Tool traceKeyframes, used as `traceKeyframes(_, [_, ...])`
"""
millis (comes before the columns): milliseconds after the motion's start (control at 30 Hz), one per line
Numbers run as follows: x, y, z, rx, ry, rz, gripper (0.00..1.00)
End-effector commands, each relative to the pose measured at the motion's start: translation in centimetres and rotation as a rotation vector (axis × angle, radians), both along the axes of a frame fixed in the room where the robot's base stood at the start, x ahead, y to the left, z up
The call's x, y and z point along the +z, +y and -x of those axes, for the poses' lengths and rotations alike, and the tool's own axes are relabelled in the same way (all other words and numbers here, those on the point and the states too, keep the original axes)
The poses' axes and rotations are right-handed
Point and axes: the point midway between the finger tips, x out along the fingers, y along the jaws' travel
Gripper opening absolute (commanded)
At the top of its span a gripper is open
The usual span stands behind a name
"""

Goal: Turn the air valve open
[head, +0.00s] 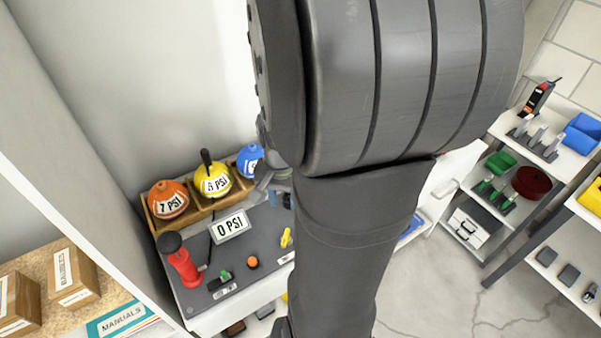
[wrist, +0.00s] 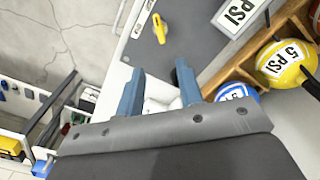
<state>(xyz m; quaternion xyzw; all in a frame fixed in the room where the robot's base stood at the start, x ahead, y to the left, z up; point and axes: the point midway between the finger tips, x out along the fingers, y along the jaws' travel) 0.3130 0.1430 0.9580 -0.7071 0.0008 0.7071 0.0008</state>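A small yellow lever (head: 286,238), which looks like the air valve, stands on the grey worktop near its front right edge. It also shows in the wrist view (wrist: 159,28), beyond my fingertips and near the worktop's edge. Its handle lies roughly up and down in that picture. My gripper (wrist: 159,68) is open, with its two blue-grey fingers apart and nothing held between them. It is apart from the yellow lever. In the head view my arm hides most of the gripper.
A wooden rack (head: 199,205) at the back holds orange (head: 168,200), yellow (head: 213,180) and blue (head: 250,158) balls. A 0 PSI sign (head: 230,226), a red pump (head: 184,266), an orange button (head: 253,262) and a green switch (head: 225,277) share the worktop. Shelves stand at right.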

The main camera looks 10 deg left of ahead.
Motion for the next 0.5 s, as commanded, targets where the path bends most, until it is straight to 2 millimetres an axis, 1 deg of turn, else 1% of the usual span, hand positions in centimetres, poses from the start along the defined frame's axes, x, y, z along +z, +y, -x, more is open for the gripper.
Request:
traceKeyframes(33, [-1.0, 0.0, 0.0, 0.000, 0.005, 0.002, 0.34])
traceKeyframes(100, [-2.2, 0.0, 0.1, 0.001, 0.006, 0.003, 0.34])
traceKeyframes(500, [-8.3, 0.0, 0.1, 0.002, 0.005, 0.002, 0.34])
